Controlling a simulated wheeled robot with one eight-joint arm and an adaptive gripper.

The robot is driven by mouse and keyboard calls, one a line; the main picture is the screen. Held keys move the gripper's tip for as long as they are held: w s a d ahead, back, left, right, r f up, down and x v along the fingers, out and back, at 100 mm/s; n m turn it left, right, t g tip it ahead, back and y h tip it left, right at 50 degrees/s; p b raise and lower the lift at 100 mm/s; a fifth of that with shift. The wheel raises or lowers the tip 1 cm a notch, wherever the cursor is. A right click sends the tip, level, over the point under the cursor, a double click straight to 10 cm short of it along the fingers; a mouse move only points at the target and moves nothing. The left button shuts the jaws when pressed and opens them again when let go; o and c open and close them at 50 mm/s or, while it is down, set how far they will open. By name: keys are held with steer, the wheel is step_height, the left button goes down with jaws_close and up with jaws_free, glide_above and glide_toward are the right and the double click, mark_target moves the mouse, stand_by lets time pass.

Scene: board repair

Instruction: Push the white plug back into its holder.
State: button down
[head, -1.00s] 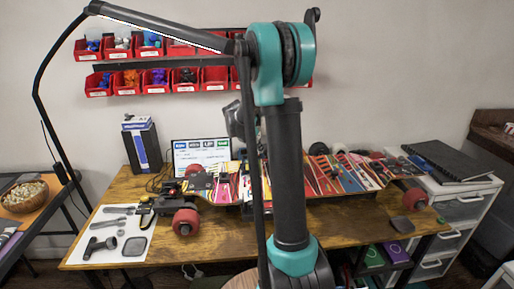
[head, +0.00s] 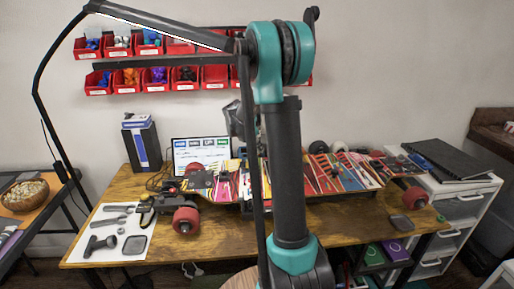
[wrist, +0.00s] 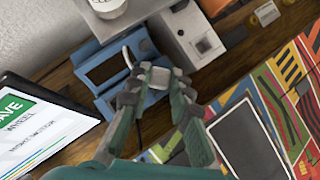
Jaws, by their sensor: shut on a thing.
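In the wrist view my gripper (wrist: 155,92) is shut on a small pale grey-white block, which looks like the white plug (wrist: 158,77). The plug sits between the two dark fingertips, in front of a blue frame-like holder (wrist: 103,103). In the head view my arm hides the plug and the holder, and the fingertips do not show.
A grey-white box (wrist: 190,33) stands right of the holder, and a white cup-like thing (wrist: 107,6) behind it. A screen (wrist: 40,128) is at left. A colourful skateboard deck (head: 335,172) lies across the wooden table (head: 215,240). Red bins (head: 155,78) hang on the wall.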

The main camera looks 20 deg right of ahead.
steer(key=shift+f, duration=0.45)
stand_by(0.8)
steer(key=c, duration=1.3)
jaws_free()
steer(key=shift+o, duration=0.6)
steer(key=shift+o, duration=0.8)
steer(key=shift+r, duration=0.25)
steer(key=shift+r, duration=0.35)
steer(key=shift+r, duration=0.35)
